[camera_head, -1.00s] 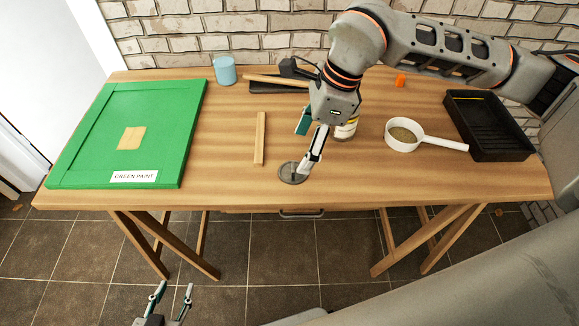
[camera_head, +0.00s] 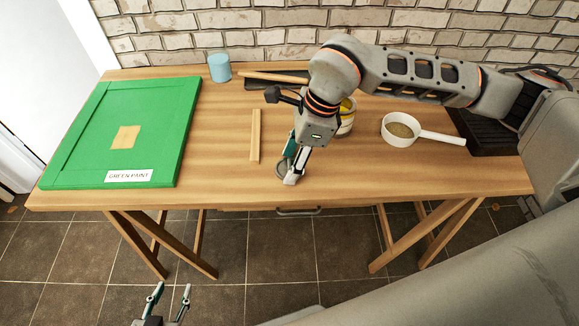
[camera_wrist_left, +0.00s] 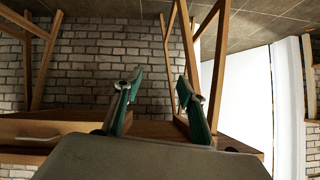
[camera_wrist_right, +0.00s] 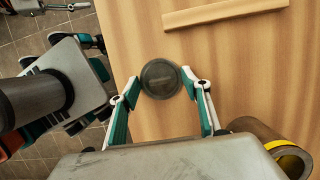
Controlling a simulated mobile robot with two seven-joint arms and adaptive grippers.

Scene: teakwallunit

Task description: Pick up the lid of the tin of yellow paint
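The lid, a dark grey round disc (camera_wrist_right: 160,79), lies on the wooden table near its front edge. In the head view my right gripper (camera_head: 287,170) mostly hides it. In the right wrist view my right gripper (camera_wrist_right: 161,88) is open, with one fingertip on each side of the lid. I cannot tell whether they touch it. The tin of yellow paint (camera_head: 347,116) stands behind the right gripper, partly hidden; it also shows in the right wrist view (camera_wrist_right: 270,138). My left gripper (camera_head: 172,288) is open and empty, low in front of the table; its fingers show in the left wrist view (camera_wrist_left: 158,80).
A green panel (camera_head: 90,135) lies on the left of the table (camera_head: 220,150). A wooden stick (camera_head: 255,135) lies left of the lid. A blue cup (camera_head: 219,68) stands at the back. A white pan (camera_head: 398,138) and a black tray (camera_head: 480,135) are on the right.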

